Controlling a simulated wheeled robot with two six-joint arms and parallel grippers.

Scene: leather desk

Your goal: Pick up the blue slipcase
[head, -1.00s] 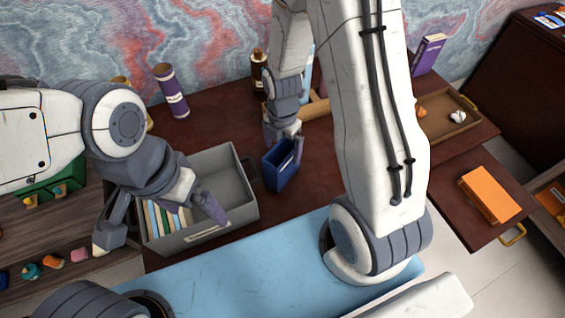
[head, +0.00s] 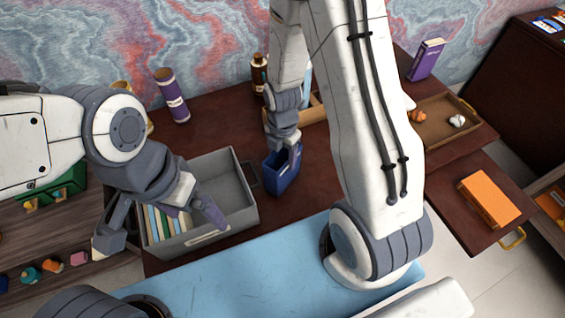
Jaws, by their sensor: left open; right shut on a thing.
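The blue slipcase (head: 279,181) is a small dark blue open-topped box on the brown desk, just right of the grey bin. My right gripper (head: 283,155) points down into its top and is shut on it. I cannot tell whether the slipcase still touches the desk. My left gripper (head: 160,232) is open over the left part of the grey bin (head: 240,217), with one finger outside the bin's left side and the other over its inside. It holds nothing that I can see.
Several thin books (head: 160,222) stand in the bin's left end. A purple cylinder (head: 171,95) and a brown bottle (head: 259,73) stand at the back. A wooden tray (head: 437,128) lies right, above an orange book (head: 489,200).

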